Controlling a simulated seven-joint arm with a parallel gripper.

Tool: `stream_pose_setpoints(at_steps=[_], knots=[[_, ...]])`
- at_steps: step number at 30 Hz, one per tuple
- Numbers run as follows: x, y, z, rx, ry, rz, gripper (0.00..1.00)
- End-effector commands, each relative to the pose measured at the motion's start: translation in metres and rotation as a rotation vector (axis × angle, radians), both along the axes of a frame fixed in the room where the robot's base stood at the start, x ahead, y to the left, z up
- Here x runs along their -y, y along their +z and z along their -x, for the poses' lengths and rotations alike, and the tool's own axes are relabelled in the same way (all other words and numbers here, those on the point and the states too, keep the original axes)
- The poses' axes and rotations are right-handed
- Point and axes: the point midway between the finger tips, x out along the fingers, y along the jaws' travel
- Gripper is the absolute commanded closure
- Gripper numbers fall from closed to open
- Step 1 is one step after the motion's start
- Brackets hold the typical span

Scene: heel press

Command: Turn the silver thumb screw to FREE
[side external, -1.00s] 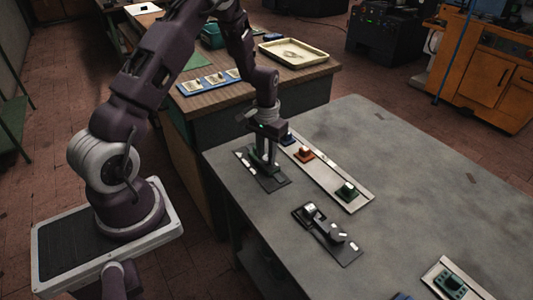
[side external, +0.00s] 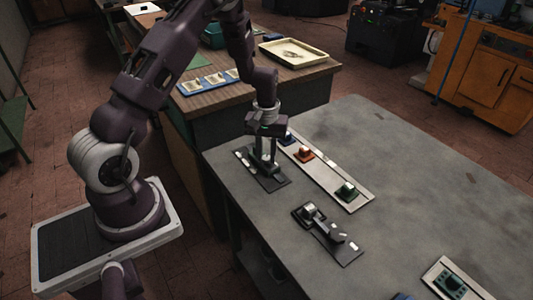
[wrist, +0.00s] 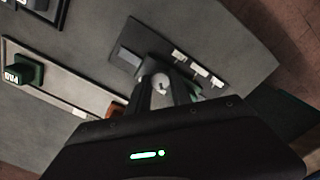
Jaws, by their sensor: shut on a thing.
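My gripper (side external: 264,158) points down over a dark plate (side external: 275,184) at the left end of the grey table. In the wrist view the fingers (wrist: 162,92) are shut on the silver thumb screw (wrist: 160,81), whose round top shows between them. The plate in the wrist view (wrist: 128,29) carries a row of small white labels (wrist: 199,69) beside the screw. Their lettering is too small to read, so I cannot tell which one is FREE. The screw's lower part is hidden by the fingers.
A pale strip (side external: 327,180) beside the plate carries a red block (side external: 304,153) and a green block (side external: 346,190), with a blue one near my gripper. A second dark plate with a fixture (side external: 328,233) lies nearer the camera. The table's right part is mostly clear.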

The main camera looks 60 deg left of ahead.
Motion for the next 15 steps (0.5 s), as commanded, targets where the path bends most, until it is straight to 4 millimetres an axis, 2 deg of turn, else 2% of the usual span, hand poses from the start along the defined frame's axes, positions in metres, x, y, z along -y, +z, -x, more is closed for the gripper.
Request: stream_pose_setpoints(at_steps=[9,10,12,15], knots=[[-0.0002,0.001,-0.0009,0.003,0.002,0.0,1.0],[-0.0002,0.001,-0.0009,0.003,0.002,0.0,0.69],[-0.0002,0.0008,-0.0008,0.002,0.002,-0.001,0.55],[-0.0001,0.0006,-0.0006,0.001,0.001,0.0,0.53]])
